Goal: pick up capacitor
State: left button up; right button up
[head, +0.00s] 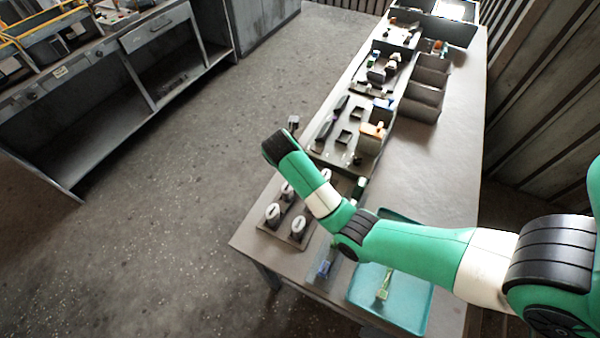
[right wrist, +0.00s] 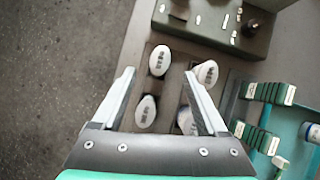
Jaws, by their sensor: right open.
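Several capacitors, white-topped and cylindrical, stand upright in a dark holder (head: 284,236) near the table's left front edge in the head view. Two front ones are a left capacitor (head: 272,213) and a right capacitor (head: 298,227). My right gripper (head: 293,123) reaches out past them; it is small in that view. In the right wrist view, my right gripper (right wrist: 159,74) is open and empty. A far-left capacitor (right wrist: 159,61) and a near-left capacitor (right wrist: 146,111) show between its fingers. A far-right capacitor (right wrist: 207,72) stands beyond the right finger, which partly hides another capacitor. My left gripper is not in view.
A teal tray (head: 415,310) lies on the table's near end. A parts tray (head: 318,156) and grey bins (head: 425,95) stand farther back. In the right wrist view, green-and-white parts (right wrist: 268,93) lie at the right. The table's right side is mostly clear.

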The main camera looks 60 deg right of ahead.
jog(key=b+x, duration=0.2)
jog(key=x, duration=0.5)
jog(key=shift+s+f, duration=0.1)
jog(key=shift+f, duration=0.05)
jog(key=shift+d+f, duration=0.2)
jog(key=shift+f, duration=0.05)
jog(key=shift+c, duration=0.3)
jog(key=c, duration=1.1)
jog(key=shift+c, duration=0.2)
jog(key=shift+r, duration=0.15)
